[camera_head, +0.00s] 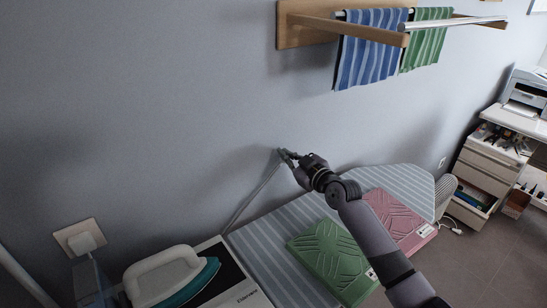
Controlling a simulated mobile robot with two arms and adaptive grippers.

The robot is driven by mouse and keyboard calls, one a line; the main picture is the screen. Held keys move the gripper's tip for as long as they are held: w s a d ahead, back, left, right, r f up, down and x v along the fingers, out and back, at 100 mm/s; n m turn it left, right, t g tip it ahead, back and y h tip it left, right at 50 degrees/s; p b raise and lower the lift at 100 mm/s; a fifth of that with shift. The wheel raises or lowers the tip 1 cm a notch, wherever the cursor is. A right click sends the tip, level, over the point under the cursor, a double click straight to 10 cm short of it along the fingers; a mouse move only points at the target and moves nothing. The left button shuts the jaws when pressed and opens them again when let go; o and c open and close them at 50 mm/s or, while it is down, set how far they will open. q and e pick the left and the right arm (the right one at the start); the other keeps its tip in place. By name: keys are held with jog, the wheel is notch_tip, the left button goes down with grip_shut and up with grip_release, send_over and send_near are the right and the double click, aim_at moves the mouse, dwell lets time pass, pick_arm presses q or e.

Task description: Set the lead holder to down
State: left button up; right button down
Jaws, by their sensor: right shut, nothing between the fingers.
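The lead holder (252,195) is a thin grey rod. It rises from the back edge of the striped ironing board (265,246) and leans up to the right, in front of the wall. My right gripper (288,158) is at the rod's upper end, with its fingers shut and nothing between them. It looks close to or touching the tip; I cannot tell which. The gripper partly hides the tip. My left gripper is out of view.
An iron (165,276) with a teal base stands on the board's left end. A green folded item (325,255) and a pink one (405,220) lie on the board, partly under my arm. A wooden towel rail (300,30) hangs above. Drawers (490,165) stand at right.

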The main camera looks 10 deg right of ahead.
pick_arm(q)
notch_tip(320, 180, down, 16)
jog(key=b, duration=1.4)
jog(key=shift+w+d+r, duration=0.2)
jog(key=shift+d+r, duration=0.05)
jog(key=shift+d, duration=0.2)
pick_arm(e)
jog(key=w+d+f+m, duration=0.2)
jog(key=d+f, duration=0.4)
jog(key=f, duration=0.3)
jog(key=shift+w+f+m+y, duration=0.3)
jog(key=shift+f+m, duration=0.1)
jog(key=shift+m, duration=0.5)
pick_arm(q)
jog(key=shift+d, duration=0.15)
pick_arm(e)
jog(key=shift+s, duration=0.1)
